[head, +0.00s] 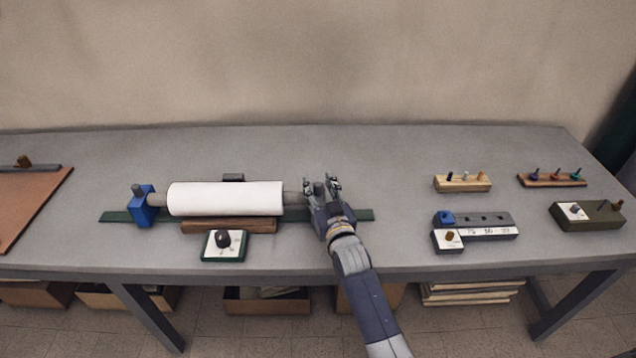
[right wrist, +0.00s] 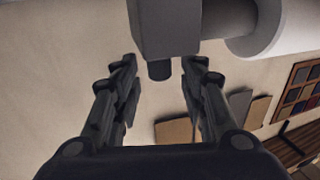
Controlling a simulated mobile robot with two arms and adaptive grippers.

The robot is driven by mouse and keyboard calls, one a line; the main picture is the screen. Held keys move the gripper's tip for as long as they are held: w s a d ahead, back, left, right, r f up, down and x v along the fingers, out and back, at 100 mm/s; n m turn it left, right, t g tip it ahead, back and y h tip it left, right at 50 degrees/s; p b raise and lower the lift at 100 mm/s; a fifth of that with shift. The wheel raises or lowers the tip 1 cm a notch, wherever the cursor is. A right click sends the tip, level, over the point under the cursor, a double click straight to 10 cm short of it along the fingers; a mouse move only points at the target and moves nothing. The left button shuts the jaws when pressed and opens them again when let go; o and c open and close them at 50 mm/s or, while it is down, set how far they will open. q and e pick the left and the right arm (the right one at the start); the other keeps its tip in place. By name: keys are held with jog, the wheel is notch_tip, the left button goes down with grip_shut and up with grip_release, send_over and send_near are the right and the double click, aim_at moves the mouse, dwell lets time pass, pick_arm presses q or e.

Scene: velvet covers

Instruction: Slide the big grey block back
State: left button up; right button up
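The big grey block (right wrist: 165,27) fills the top middle of the right wrist view, with a short dark knob (right wrist: 159,70) sticking out of it. In the head view my right gripper and arm hide most of the block, at the right end of the white roll (head: 225,198). My right gripper (head: 321,184) is over that end of the roll. Its fingers (right wrist: 159,78) also show in the right wrist view, spread apart on either side of the knob, with a gap on both sides. My left gripper is not in view.
The roll's grey shaft meets a blue block (head: 144,207) on the left, above a green rail (head: 117,217). A boxed black dial (head: 223,240) stands in front. Peg blocks (head: 462,184) and a labelled slider box (head: 487,233) stand at right.

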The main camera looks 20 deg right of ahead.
jog(key=shift+w, duration=0.8)
